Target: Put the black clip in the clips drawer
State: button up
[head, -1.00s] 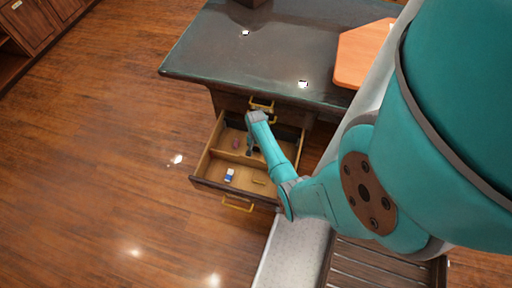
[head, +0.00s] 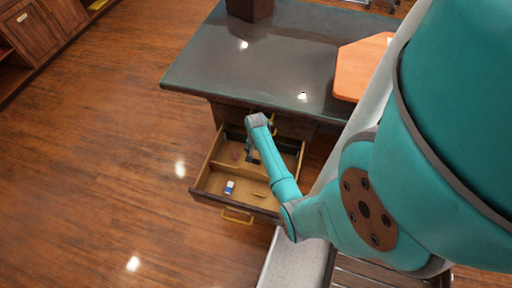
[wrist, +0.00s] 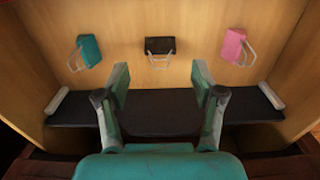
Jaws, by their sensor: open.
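The black clip (wrist: 160,46) lies on the wooden floor of the open drawer (head: 210,168), in its rear compartment. It sits between a teal clip (wrist: 88,50) on the left and a pink clip (wrist: 233,45) on the right in the wrist view, apart from both. My gripper (wrist: 161,76) is open and empty, its fingers apart in front of the black clip and not touching it. In the head view my arm partly hides the rear compartment; the pink clip (head: 236,155) shows left of it.
The drawer's front compartment holds a blue and white block (head: 229,187) and a small yellowish item (head: 259,195). A divider separates the compartments. The dark desktop (head: 270,60) overhangs the drawer's back; an orange board (head: 361,66) lies on it. Open floor lies left.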

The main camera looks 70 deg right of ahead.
aim_at(256, 157)
notch_tip(256, 157, up, 6)
jog(key=shift+r, duration=0.1)
dwell(0.8)
